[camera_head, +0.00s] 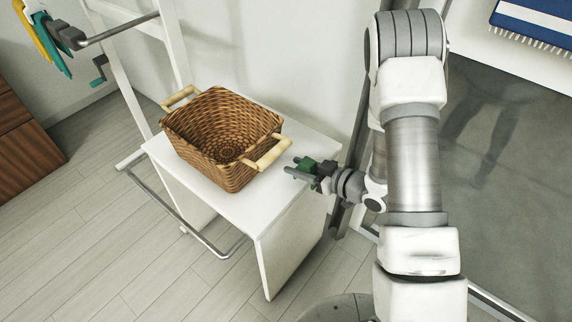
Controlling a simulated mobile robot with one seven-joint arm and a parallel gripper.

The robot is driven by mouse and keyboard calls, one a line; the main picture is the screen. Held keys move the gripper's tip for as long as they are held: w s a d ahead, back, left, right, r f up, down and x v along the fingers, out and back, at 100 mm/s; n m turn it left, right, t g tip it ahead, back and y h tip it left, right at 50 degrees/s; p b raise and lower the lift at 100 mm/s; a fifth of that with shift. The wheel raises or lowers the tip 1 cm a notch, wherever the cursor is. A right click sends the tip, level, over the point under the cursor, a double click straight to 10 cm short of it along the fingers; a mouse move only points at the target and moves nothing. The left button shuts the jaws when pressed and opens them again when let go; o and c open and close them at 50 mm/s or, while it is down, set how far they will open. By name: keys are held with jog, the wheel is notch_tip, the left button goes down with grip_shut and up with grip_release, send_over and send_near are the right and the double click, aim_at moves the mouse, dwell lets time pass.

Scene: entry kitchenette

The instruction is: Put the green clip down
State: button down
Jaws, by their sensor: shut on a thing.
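My gripper (301,169) is at the right end of the small white table (193,188), close to the right handle of a wicker basket. It is shut on the green clip (309,165), a small dark green piece showing between and behind the fingers. The fingers hide part of the clip. I cannot tell whether the clip touches the tabletop or is held just above it.
The brown wicker basket (192,135) with pale wooden handles fills much of the tabletop and looks empty. A metal rail runs low along the table's front. Coloured items hang at the upper left. A glass door stands at the right.

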jog(key=w+a, duration=0.2)
jog(key=a, duration=0.1)
jog(key=shift+w+a+b, duration=0.2)
jog(key=shift+w+b, duration=0.05)
jog(key=shift+b, duration=0.15)
jog(key=shift+f+b, duration=0.35)
jog(key=shift+f, duration=0.3)
jog(key=shift+d, duration=0.1)
jog(key=shift+f, duration=0.1)
jog(key=shift+f, duration=0.15)
jog(key=c, duration=1)
grip_release()
jog(key=o, duration=0.5)
